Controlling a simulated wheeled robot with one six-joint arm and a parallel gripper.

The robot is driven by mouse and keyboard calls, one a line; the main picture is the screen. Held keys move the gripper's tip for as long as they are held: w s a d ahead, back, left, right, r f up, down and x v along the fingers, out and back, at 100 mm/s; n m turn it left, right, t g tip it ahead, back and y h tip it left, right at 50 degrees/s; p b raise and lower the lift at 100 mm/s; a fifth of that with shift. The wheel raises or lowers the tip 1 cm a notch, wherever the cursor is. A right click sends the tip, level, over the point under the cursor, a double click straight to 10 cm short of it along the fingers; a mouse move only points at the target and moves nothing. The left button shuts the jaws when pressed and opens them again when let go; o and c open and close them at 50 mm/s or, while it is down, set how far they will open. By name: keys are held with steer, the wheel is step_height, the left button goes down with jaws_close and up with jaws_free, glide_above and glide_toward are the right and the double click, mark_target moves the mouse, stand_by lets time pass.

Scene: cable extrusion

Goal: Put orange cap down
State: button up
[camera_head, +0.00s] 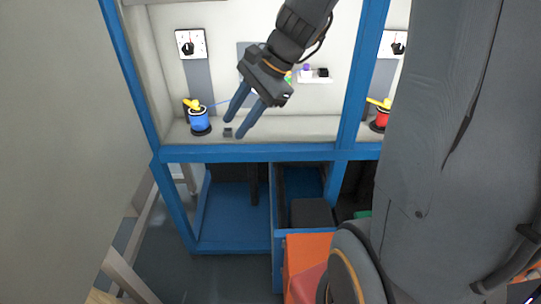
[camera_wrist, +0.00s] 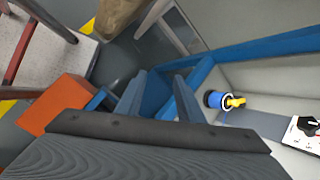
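My gripper (camera_head: 235,127) hangs in front of the left workbench bay, its two long blue-grey fingers apart with nothing between them. In the wrist view my gripper (camera_wrist: 160,76) also shows its fingers spread and empty. I cannot make out an orange cap in either view. A blue cylinder (camera_head: 199,122) with a yellow top stands on the shelf left of my fingertips; it also shows in the wrist view (camera_wrist: 216,100). A small dark grey block (camera_head: 228,132) shows at the fingertips; I cannot tell whether they touch it.
The blue-framed bench shelf (camera_head: 295,127) has bare room right of my fingers. A red cylinder (camera_head: 381,121) with a yellow top stands in the right bay. A dial panel (camera_head: 191,44) is on the back wall. An orange box (camera_head: 303,253) stands below, also in the wrist view (camera_wrist: 57,103).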

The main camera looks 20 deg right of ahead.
steer(key=s+d+f+n+g+h, duration=0.1)
steer(key=s+d+f+n+h, duration=0.2)
steer(key=s+f+n, duration=0.6)
steer(key=s+n+h, duration=0.2)
steer(key=s+n, duration=0.1)
steer(key=n, duration=0.2)
steer(key=shift+f+n+g+h, duration=0.25)
steer(key=shift+n+g+h, duration=0.05)
steer(key=shift+g+h, duration=0.1)
